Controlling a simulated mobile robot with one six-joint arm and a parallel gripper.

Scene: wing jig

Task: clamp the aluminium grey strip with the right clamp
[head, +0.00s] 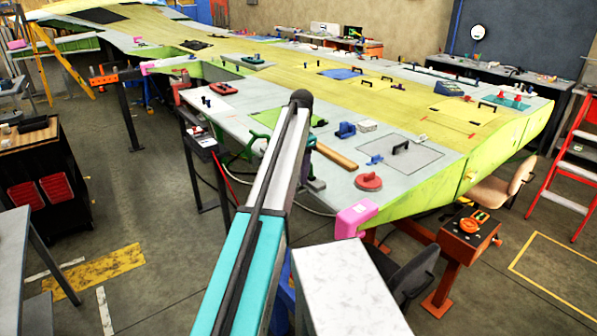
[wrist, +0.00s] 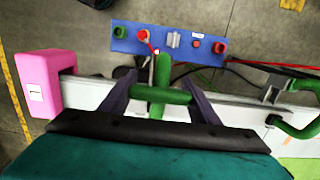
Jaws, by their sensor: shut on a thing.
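In the wrist view, my gripper (wrist: 160,98) has its two dark fingers on either side of the green handle of a clamp (wrist: 163,70) and is shut on it. A second green clamp (wrist: 297,118) with a grey bracket stands apart to the right there. A pale grey strip (wrist: 90,92) runs along the panel edge, behind the held clamp. I cannot tell whether the held clamp presses on it. In the head view, a green clamp (head: 222,136) shows at the table edge, left of my arm. My gripper is largely hidden behind my arm there.
A pink block (wrist: 38,84) caps the left end of the edge in the wrist view; it shows in the head view (head: 354,216). A blue control box (wrist: 168,43) with buttons and cables lies beyond the held clamp. The long wing table (head: 440,155) carries scattered tools.

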